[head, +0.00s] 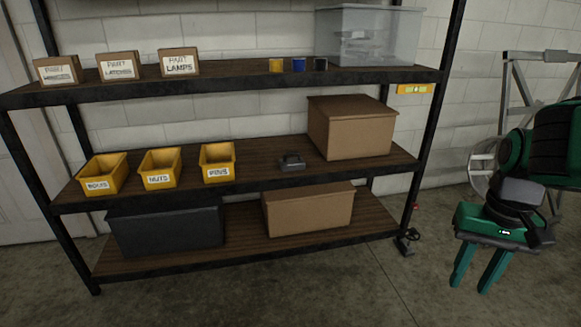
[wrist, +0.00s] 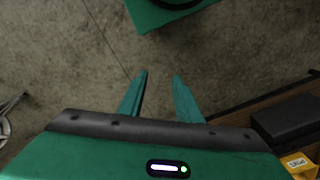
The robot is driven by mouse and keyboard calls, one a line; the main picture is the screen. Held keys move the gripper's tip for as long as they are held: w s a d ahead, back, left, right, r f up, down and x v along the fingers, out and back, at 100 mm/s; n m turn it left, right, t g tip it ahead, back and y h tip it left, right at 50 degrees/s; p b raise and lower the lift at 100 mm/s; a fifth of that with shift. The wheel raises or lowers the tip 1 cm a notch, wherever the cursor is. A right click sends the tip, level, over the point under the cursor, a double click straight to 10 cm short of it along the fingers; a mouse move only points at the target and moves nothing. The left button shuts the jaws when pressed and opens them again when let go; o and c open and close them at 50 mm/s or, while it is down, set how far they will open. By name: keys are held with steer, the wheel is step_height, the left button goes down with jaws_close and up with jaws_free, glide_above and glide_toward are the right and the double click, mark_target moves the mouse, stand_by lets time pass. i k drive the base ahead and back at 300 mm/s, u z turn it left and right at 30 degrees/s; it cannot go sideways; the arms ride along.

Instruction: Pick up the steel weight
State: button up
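The steel weight (head: 291,162) is a small dark grey block with a handle on top. It sits on the middle shelf board in the head view, between the yellow bins and a large cardboard box. My gripper (head: 469,288) is at the right of the head view, off the right end of the shelf, pointing down over the floor. Its green fingers are apart with nothing between them. They also show in the wrist view (wrist: 160,75), over bare concrete. The weight is not visible in the wrist view.
The shelf rack (head: 230,191) has dark posts and three boards. Yellow bins (head: 161,168) stand left of the weight; the cardboard box (head: 350,128) stands right. The upper board (head: 230,84) overhangs. A right front post (head: 436,120) lies between gripper and weight. Floor in front is clear.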

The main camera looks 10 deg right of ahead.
mark_target(296, 163)
steer(key=z, duration=0.2)
steer(key=i, duration=1.7)
steer(key=u, duration=0.8)
